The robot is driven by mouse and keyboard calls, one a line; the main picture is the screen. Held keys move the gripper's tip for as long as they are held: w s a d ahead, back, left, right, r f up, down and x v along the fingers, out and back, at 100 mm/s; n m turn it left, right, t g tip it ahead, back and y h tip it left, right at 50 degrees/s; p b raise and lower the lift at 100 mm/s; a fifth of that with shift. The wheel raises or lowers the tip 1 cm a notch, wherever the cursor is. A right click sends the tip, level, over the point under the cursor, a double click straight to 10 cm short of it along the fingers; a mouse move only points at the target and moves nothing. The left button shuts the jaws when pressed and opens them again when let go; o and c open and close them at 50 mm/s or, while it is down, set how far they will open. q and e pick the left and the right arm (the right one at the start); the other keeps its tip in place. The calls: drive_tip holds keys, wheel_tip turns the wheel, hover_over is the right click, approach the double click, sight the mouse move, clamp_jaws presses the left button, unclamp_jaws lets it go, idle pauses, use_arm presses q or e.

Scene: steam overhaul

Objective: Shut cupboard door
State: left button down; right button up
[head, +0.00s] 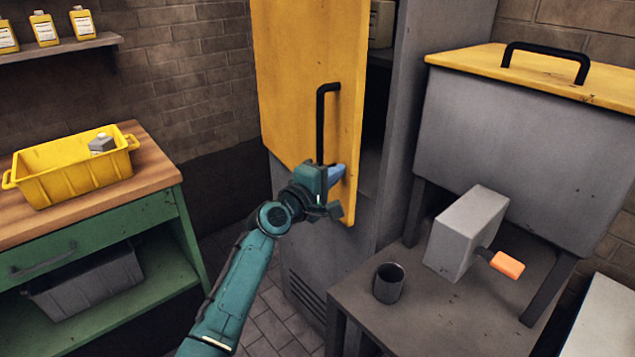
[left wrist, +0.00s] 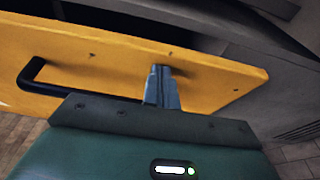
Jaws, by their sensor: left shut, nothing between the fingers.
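The yellow cupboard door (head: 305,75) stands ajar in the head view, with a dark gap along its right side into the grey cupboard (head: 412,120). A black bar handle (head: 321,125) is on its outer face. My left gripper (head: 338,172) is shut and empty, its fingertips at the lower part of the door's outer face, just below and right of the handle. In the left wrist view the fingers (left wrist: 161,88) meet or nearly meet the yellow door (left wrist: 205,80), with the handle (left wrist: 35,78) to the left. Whether they press on it I cannot tell. My right gripper is not in view.
Right of the cupboard stands a grey table (head: 425,310) with a dark cup (head: 389,283) and a grey box with an orange handle (head: 466,232). A grey bin with a yellow lid (head: 530,75) is behind. At left is a green workbench (head: 95,232) with a yellow crate (head: 75,185).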

sight(349, 172)
use_arm(q)
drive_tip(key=shift+w+d+b, duration=0.15)
drive_tip(key=shift+w+d, duration=0.2)
drive_tip(key=shift+d, duration=0.35)
drive_tip(key=shift+w+d+b, duration=0.15)
drive_tip(key=shift+w+d, duration=0.15)
drive_tip(key=shift+d, duration=0.35)
drive_tip(key=shift+w+d+b, duration=0.15)
drive_tip(key=shift+w+d, duration=0.2)
drive_tip(key=shift+d, duration=0.35)
drive_tip(key=shift+a, duration=0.1)
